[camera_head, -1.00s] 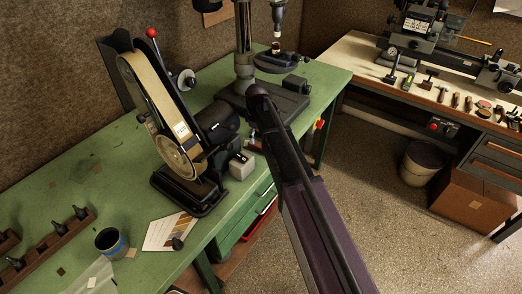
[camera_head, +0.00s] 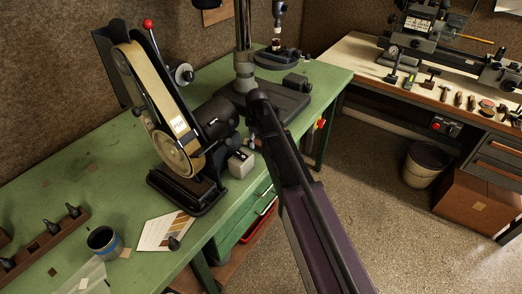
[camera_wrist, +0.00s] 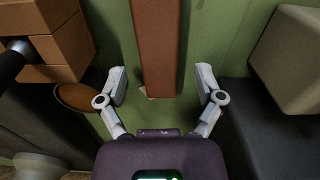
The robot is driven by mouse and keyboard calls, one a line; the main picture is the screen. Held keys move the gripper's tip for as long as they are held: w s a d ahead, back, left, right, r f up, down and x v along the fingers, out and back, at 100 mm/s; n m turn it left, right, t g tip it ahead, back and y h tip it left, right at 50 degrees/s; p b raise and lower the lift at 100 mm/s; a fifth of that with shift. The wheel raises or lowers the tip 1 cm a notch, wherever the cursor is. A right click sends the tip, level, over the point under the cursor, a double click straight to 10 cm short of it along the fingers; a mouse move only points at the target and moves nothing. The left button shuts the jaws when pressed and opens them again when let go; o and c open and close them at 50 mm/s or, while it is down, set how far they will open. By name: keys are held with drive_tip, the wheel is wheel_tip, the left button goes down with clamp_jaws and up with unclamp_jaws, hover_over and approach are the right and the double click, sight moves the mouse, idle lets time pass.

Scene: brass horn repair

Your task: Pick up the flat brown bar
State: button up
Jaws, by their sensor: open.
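A flat brown bar (camera_wrist: 158,45) runs down from the top edge of the wrist view over a green surface. Its near end lies between the two fingers of my gripper (camera_wrist: 160,74). The fingers are spread wide, with a gap on each side of the bar, and they hold nothing. I cannot tell the height of the fingertips above the bar. In the head view my arm covers part of the scene, and I cannot make out the bar or my gripper there.
In the wrist view, wooden blocks (camera_wrist: 62,42) and a brown disc (camera_wrist: 76,97) are left of the gripper; a beige block (camera_wrist: 292,60) is right. In the head view, a belt grinder (camera_head: 165,110) and drill press (camera_head: 245,60) stand on the green bench (camera_head: 70,180).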

drive_tip(key=shift+f+b, duration=0.4)
drive_tip(key=shift+f, duration=0.25)
clamp_jaws()
